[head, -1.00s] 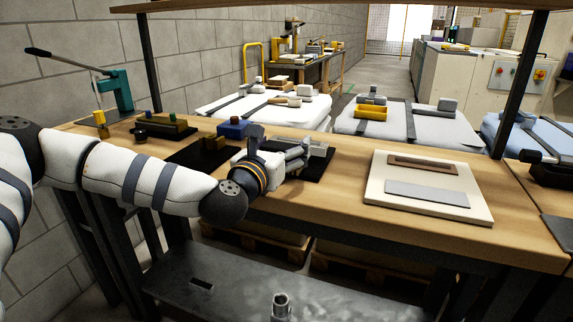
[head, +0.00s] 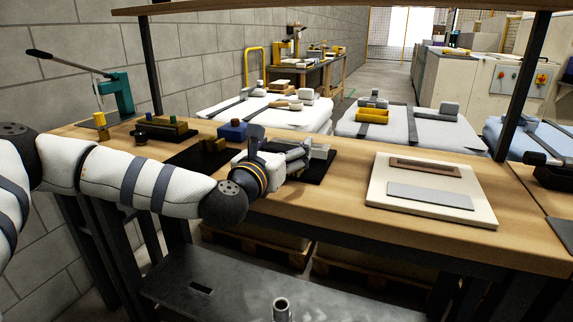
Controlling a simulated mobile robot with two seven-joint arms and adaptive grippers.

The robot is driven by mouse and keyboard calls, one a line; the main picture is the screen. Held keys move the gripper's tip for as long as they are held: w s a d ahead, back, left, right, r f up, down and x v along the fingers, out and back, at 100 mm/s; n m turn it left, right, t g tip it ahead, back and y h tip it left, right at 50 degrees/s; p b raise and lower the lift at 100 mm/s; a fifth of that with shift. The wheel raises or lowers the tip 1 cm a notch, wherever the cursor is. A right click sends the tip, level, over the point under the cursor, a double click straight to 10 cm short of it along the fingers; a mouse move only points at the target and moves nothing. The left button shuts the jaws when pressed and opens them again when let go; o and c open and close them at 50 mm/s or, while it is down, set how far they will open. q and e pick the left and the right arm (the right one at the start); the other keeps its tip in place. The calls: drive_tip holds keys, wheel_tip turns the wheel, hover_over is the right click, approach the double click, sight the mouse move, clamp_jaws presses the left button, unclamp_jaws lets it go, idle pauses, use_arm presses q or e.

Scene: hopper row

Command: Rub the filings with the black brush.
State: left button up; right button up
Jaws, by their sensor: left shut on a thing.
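My left arm reaches in from the left over the wooden bench. My left gripper (head: 298,155) is low over a black mat (head: 318,172) near the middle of the bench, beside a grey metal block. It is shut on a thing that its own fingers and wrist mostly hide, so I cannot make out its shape. I cannot pick out the black brush or the filings for certain. A cream board (head: 381,200) with a brown panel (head: 425,167) and a grey panel (head: 430,196) lies to the right of the gripper. My right gripper does not show.
Dark mats with small blocks, including a blue one (head: 233,130), lie left of the gripper. A teal lever press (head: 119,96) stands at the bench's far left. A black tool (head: 556,173) is at the right edge. Bare wood lies between gripper and board.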

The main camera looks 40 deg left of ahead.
sight(288, 145)
use_arm(q)
drive_tip(key=shift+s, duration=0.15)
drive_tip(key=shift+f, duration=0.1)
drive_tip(key=b+x, duration=0.1)
drive_tip(key=x, duration=0.2)
drive_tip(key=shift+w+f+b, duration=0.2)
drive_tip(key=shift+w+b, duration=0.05)
drive_tip(key=shift+b, duration=0.05)
drive_tip(key=shift+w+a+r, duration=0.15)
drive_tip(key=shift+w, duration=0.3)
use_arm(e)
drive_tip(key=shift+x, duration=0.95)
use_arm(q)
drive_tip(key=shift+r, duration=0.1)
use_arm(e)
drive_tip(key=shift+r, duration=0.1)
use_arm(q)
drive_tip(key=shift+r+p, duration=0.35)
drive_tip(key=shift+r, duration=0.4)
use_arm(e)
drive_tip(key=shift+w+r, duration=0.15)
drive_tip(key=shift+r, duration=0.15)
